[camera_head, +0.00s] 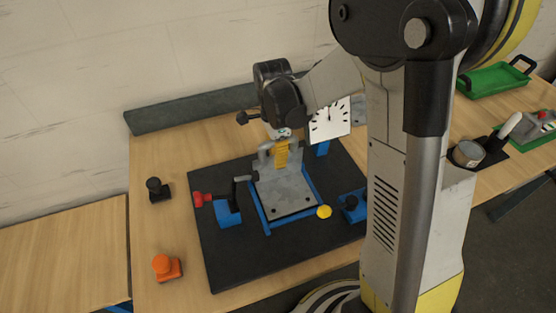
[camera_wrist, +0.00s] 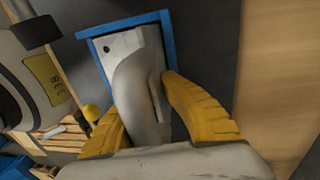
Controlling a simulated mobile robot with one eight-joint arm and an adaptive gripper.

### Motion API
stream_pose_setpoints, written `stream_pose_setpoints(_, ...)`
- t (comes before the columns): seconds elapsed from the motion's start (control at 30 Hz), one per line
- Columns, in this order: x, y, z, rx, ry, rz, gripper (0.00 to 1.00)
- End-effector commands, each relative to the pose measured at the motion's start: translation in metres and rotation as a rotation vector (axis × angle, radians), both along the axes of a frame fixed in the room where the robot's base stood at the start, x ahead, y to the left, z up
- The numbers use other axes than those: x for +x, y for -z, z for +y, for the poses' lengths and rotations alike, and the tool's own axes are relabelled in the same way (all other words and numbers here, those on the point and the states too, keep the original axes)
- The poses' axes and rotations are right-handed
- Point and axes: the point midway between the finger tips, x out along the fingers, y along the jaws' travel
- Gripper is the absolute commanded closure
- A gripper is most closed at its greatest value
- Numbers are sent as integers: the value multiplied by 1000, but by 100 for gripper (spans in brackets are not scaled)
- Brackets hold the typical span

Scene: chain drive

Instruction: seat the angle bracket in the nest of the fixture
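The angle bracket (camera_head: 287,194) is a grey metal piece with a flat holed plate and an arched upright at its back. Its plate lies within the outline of the fixture's blue nest frame (camera_head: 264,221); I cannot tell whether it is fully down. In the wrist view the upright (camera_wrist: 140,88) of the bracket stands between the yellow fingers of my gripper (camera_wrist: 145,95), which appear to press on both its sides. The blue frame (camera_wrist: 168,38) shows beyond the plate there. In the head view my gripper (camera_head: 281,154) is at the upright, its far finger hidden.
A blue clamp (camera_head: 228,214) with a red knob stands left of the nest, another blue block (camera_head: 353,207) right. A yellow disc (camera_head: 324,211) is by the nest's front right corner. A dial board (camera_head: 329,121) stands behind. Black (camera_head: 157,189) and orange (camera_head: 166,267) knobbed pieces sit left.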

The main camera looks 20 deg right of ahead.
Motion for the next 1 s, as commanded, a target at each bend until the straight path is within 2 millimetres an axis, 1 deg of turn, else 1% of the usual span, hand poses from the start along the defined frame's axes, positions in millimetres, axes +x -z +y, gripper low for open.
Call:
stream_pose_setpoints(0.53,0,11,0,0,0,1,100)
stream_pose_setpoints(0.57,0,11,0,0,0,1,91)
stream_pose_setpoints(0.6,0,11,0,0,0,1,79)
stream_pose_setpoints(0.63,0,11,0,0,0,1,70)
stream_pose_setpoints(0.9,0,11,0,0,0,-1,69)
stream_pose_setpoints(1.0,0,7,0,0,0,0,69)
